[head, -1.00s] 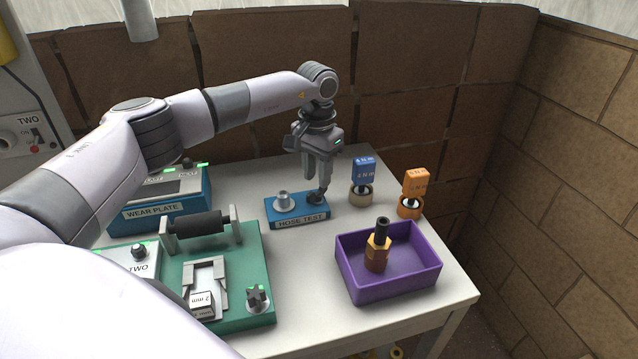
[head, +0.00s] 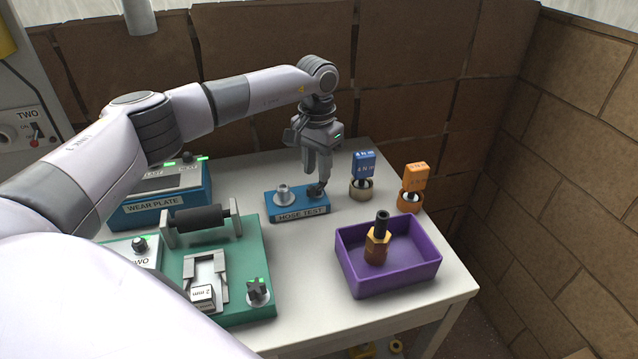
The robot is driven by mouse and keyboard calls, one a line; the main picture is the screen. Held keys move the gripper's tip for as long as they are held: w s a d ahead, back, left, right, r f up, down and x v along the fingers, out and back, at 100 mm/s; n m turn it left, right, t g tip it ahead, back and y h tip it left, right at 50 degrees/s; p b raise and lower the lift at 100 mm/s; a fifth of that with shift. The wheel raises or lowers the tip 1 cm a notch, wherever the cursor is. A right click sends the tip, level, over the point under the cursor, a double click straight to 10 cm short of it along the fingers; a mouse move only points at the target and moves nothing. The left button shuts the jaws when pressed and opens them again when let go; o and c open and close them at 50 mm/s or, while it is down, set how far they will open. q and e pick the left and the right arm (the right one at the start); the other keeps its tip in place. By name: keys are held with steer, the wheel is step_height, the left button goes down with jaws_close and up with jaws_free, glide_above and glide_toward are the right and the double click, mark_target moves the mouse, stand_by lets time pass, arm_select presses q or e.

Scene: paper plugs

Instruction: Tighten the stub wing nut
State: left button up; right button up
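A small blue block labelled HOSE TEST (head: 300,214) sits in the middle of the table. A silver stub (head: 283,195) stands upright on its left part. A dark wing-nut-like part (head: 314,192) is at its right end, partly hidden by the fingers. My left gripper (head: 320,184) points down with its fingertips at this dark part. The fingers overlap in this view, so I cannot tell whether they are closed on it. My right gripper is not in view.
A purple tray (head: 390,284) holding a brass fitting (head: 376,247) is at the front right. Blue (head: 364,165) and orange (head: 415,177) tagged tools stand behind it. A green fixture (head: 247,250) and the WEAR PLATE box (head: 152,208) are left. Brick walls close the back and right.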

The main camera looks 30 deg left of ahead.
mark_target(317, 187)
arm_select(q)
steer(key=shift+f+b, duration=0.9)
steer(key=shift+f, duration=0.65)
jaws_close()
jaws_free()
steer(key=shift+r, duration=0.15)
